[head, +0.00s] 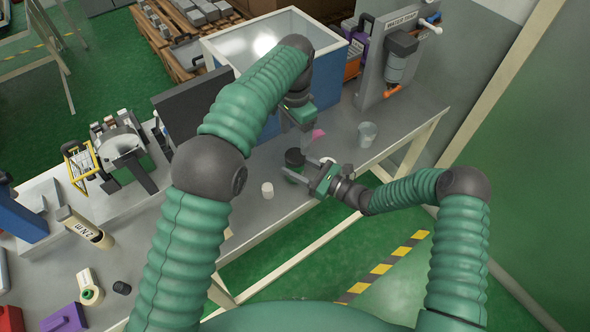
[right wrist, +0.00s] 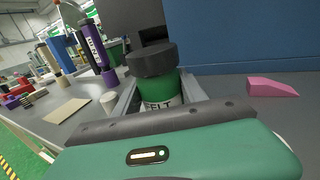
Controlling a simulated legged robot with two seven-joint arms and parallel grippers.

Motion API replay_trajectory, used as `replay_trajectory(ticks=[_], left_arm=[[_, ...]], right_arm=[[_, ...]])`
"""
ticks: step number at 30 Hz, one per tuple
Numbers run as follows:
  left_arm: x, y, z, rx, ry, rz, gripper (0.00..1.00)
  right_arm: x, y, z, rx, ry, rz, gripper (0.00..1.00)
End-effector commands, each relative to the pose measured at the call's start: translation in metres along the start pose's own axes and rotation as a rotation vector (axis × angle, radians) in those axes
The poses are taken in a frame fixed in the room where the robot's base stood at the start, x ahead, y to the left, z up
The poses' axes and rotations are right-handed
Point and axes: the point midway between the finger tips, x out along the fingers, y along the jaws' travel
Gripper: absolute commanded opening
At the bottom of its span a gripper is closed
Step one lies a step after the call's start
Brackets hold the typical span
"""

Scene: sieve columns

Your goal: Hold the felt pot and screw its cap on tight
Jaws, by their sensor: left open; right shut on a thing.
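The felt pot (right wrist: 163,92) is a green jar with a white label, upright on the grey bench. Its dark cap (right wrist: 152,62) sits on top of it; I cannot tell how tight it is. In the head view the cap (head: 294,156) shows as a dark disc, and the pot is mostly hidden. My right gripper (head: 297,172) is shut on the pot, one finger on each side below the cap. My left gripper (head: 304,130) is open and empty, above and slightly right of the cap; its fingertips are hard to make out.
A pink wedge (right wrist: 272,88) lies right of the pot. A clear beaker (head: 367,133) stands farther right. A small white cylinder (head: 267,190) stands left, near the front edge. A large blue-sided bin (head: 330,85) and an upright grey panel (head: 385,60) stand behind.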

Motion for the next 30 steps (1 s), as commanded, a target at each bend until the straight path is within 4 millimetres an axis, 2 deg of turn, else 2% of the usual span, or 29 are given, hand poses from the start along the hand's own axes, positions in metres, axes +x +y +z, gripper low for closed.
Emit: replay_trajectory(ticks=[1,3,11,14,17,20,30], left_arm=[[0.0,0.0,0.0,0.0,0.0,0.0,0.71],[0.0,0.0,0.0,0.0,0.0,0.0,0.71],[0.0,0.0,0.0,-0.009,0.0,0.0,0.71],[0.0001,0.0001,-0.0001,-0.094,0.0,0.0,0.71],[0.0002,0.0001,-0.0002,-0.3,0.0,0.0,0.71],[0.0003,0.0002,-0.0004,-0.6,-0.001,0.0,0.71],[0.0005,-0.0002,-0.0007,-1.706,-0.002,-0.001,0.71]], right_arm=[[-0.0001,-0.0001,-0.0001,0.0,0.0,0.0,0.08],[-0.0001,-0.0001,-0.0001,0.0,0.0,0.0,0.0],[-0.0002,-0.0001,-0.0001,0.0,0.0,0.0,0.0],[-0.0002,-0.0001,-0.0001,0.0,0.0,0.0,0.0],[-0.0002,-0.0001,-0.0001,0.0,0.0,0.0,0.0],[-0.0002,-0.0001,-0.0001,0.0,0.0,0.0,0.0],[-0.0002,0.0,-0.0001,0.0,0.0,0.0,0.0]])
